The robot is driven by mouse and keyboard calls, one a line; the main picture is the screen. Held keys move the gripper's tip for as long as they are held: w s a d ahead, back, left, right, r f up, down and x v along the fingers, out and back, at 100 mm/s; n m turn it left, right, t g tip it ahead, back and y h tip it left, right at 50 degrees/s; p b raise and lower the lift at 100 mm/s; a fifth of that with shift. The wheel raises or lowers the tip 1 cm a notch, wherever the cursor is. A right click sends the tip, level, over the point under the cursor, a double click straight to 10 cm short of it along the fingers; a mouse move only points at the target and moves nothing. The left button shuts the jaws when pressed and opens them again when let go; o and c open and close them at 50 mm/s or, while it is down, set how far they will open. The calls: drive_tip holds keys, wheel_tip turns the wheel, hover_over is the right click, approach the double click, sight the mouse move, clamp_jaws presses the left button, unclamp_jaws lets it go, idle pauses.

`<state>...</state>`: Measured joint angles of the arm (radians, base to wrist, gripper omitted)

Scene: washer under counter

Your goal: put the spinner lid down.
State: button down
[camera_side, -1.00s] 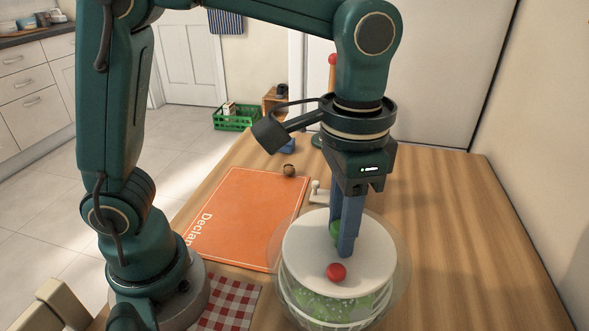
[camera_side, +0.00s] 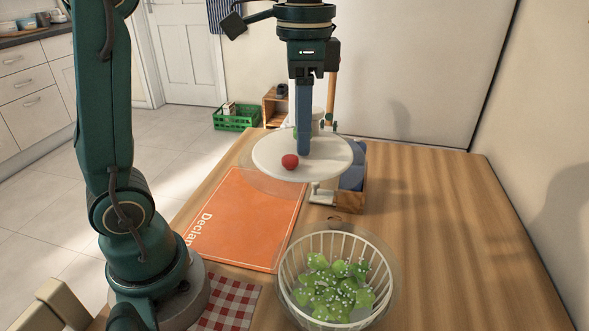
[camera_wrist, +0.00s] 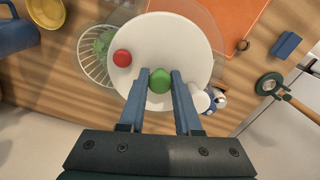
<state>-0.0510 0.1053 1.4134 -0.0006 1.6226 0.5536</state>
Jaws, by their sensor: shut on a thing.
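The spinner lid (camera_side: 272,158) is a white disc with a clear rim, a red knob (camera_side: 290,161) off to one side and a green knob in its middle. My gripper (camera_side: 304,148) is shut on the green knob (camera_wrist: 160,81), which shows between the blue fingers in the wrist view. The lid hangs level in the air, above and behind the spinner bowl. The bowl (camera_side: 386,262) stands uncovered at the front of the table, with a white basket of wet green leaves (camera_side: 335,287) inside it.
An orange mat (camera_side: 238,222) lies left of the bowl, with a red checked cloth (camera_side: 228,303) in front of it. Behind the lid are a wooden box with blue things (camera_side: 352,180) and an upright wooden-handled tool (camera_side: 331,95). The table's right side is clear.

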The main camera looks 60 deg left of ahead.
sight(282, 135)
drive_tip(key=shift+m, duration=0.4)
drive_tip(key=a+f, duration=0.5)
drive_tip(key=f, duration=0.1)
drive_tip(key=shift+a+f, duration=0.25)
drive_tip(key=shift+a, duration=0.15)
drive_tip(key=shift+s+a+f+n, duration=0.35)
drive_tip(key=shift+s+a+f, duration=0.55)
drive_tip(key=shift+f, duration=1.2)
drive_tip(key=shift+s+a+f+n, duration=0.4)
drive_tip(key=shift+s+a+f, duration=0.45)
drive_tip(key=shift+f, duration=1.3)
drive_tip(key=shift+s+a+f+n, duration=0.45)
drive_tip(key=shift+a+f, duration=0.75)
drive_tip(key=shift+f, duration=0.9)
drive_tip(key=shift+s+f, duration=0.1)
drive_tip(key=shift+s, duration=0.05)
drive_tip(key=c, duration=0.6)
unclamp_jaws()
